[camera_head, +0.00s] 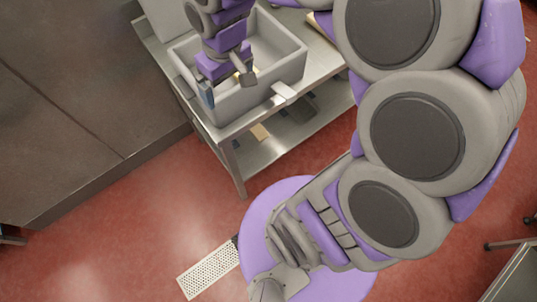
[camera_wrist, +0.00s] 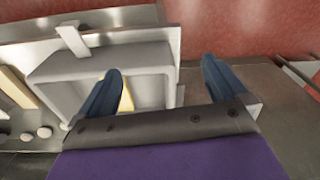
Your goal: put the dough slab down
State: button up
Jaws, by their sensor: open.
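My gripper (camera_head: 227,88) is open over the grey bin (camera_head: 285,68) on the steel table. In the wrist view my gripper's two blue fingers (camera_wrist: 162,65) stand wide apart with nothing held between them. A pale yellow piece, likely the dough slab (camera_wrist: 126,94), shows inside the bin (camera_wrist: 150,56) beside the left finger, which partly hides it. In the head view only a small bit of it shows behind my gripper. I cannot tell whether it touches a finger.
The steel table (camera_head: 238,124) has a lower shelf (camera_head: 290,132) with a tan block (camera_head: 260,132) and dark items. Another tan piece (camera_wrist: 17,114) lies outside the bin. A large dark metal surface (camera_head: 90,80) is at the left. Red floor (camera_head: 150,225) is open in front.

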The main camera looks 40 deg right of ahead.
jog(key=s+a+f+m+g, duration=0.1)
jog(key=s+a+f+g, duration=0.1)
jog(key=s, duration=1.7)
jog(key=shift+a+m, duration=0.4)
jog(key=shift+a, duration=0.3)
jog(key=shift+d, duration=0.2)
jog(key=shift+d, duration=0.25)
jog(key=shift+a, duration=0.25)
